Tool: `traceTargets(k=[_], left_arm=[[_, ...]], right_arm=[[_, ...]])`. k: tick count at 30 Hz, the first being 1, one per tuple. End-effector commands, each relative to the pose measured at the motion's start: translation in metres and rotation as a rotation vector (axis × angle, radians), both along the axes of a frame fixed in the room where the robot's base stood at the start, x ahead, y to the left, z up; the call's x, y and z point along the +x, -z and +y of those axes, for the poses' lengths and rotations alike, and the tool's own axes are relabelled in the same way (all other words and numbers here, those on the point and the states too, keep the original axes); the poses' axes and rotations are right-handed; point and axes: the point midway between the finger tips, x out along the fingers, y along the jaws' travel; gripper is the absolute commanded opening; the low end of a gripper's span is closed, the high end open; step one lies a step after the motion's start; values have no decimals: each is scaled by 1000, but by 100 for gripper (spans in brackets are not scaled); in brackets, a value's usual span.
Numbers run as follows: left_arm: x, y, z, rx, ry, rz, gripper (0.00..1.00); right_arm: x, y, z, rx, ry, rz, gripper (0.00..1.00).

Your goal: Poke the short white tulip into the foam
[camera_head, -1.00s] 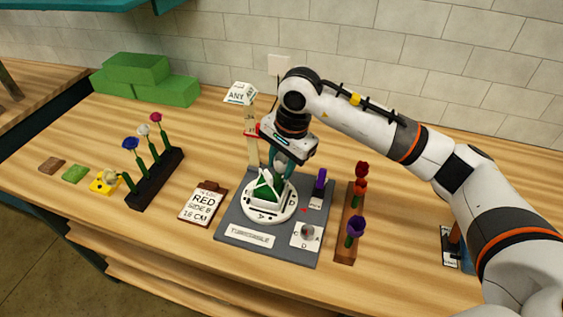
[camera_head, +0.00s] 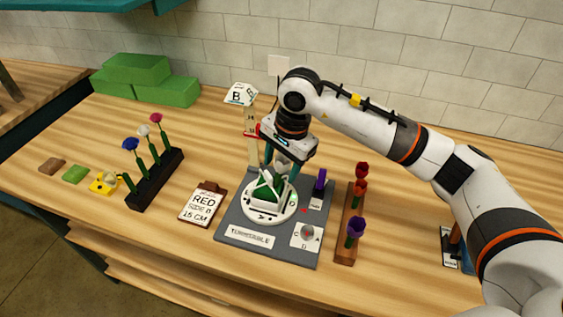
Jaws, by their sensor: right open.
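My right gripper (camera_head: 281,166) is over the turntable, pointing down, with its teal fingers apart. A pale white flower head (camera_head: 284,166), apparently the short white tulip, shows between the fingers; its stem is mostly hidden. Below it, the green foam (camera_head: 264,194) sits in a white frame on the round white turntable (camera_head: 284,213). I cannot tell how deep the stem sits in the foam. My left gripper is not in view.
A dark rack (camera_head: 157,180) with blue, white and pink flowers stands left. A brown rack (camera_head: 346,247) with red and purple flowers stands right of the grey base (camera_head: 285,252). A card (camera_head: 203,204) lies left of it. A post with a sign (camera_head: 240,95) stands behind.

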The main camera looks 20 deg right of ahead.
Motion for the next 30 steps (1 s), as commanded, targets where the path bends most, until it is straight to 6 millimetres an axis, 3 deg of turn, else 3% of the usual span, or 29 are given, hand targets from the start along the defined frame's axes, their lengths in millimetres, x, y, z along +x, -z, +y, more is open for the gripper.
traceTargets(k=[13, 30], left_arm=[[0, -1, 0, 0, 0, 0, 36], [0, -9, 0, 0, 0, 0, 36]], right_arm=[[0, -2, 0, 1, 0, -1, 56], [-2, -25, -3, 0, -1, -1, 56]])
